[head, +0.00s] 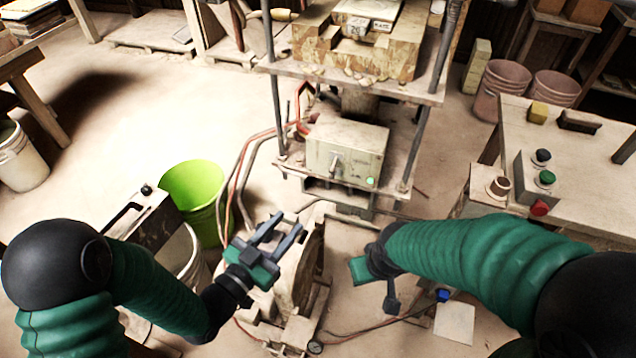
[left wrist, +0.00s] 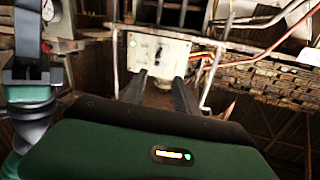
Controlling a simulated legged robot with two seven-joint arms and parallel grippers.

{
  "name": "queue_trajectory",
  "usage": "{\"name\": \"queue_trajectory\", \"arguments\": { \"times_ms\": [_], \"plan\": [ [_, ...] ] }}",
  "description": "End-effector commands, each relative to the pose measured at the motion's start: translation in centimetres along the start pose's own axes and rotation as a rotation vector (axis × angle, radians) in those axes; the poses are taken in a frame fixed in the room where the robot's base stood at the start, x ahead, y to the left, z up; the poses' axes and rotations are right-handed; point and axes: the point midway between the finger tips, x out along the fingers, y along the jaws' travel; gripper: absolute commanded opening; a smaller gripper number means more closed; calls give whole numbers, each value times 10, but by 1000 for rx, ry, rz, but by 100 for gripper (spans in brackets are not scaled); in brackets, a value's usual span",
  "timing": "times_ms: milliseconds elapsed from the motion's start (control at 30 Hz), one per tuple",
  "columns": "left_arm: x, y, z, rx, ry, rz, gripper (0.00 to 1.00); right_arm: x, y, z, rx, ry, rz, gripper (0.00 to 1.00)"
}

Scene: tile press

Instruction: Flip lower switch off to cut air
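Red and grey hoses (head: 245,165) run left of the box. A lime bucket (head: 192,190) stands at left. A control box with a green button (head: 547,177) and a red button (head: 539,208) sits on the right table (head: 590,165). Press rods (head: 415,148) flank the box.

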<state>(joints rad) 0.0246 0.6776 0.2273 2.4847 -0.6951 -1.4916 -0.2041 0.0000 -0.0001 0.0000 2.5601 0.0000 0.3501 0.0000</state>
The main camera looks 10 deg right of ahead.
Motion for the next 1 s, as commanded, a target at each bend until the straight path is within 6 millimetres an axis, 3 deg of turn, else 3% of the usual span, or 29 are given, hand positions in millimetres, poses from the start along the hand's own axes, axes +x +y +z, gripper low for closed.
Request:
{"name": "queue_trajectory", "arguments": {
  "times_ms": [300, 500, 700, 967, 1000],
  "plan": [
    [85, 5, 1, 5, -2, 2, 36, 7, 0, 2, 0, 0, 0, 36],
    [131, 4, 1, 3, -3, 1, 36, 12, 0, 3, 0, 0, 0, 36],
    [152, 3, 0, 3, -4, -1, 36, 14, 0, 3, 0, 0, 0, 36],
    [154, 4, 0, 3, -5, 0, 36, 13, 0, 3, 0, 0, 0, 36],
    [154, 3, 0, 3, -5, 0, 31, 13, 0, 3, 0, 0, 0, 36]
  ]
}}
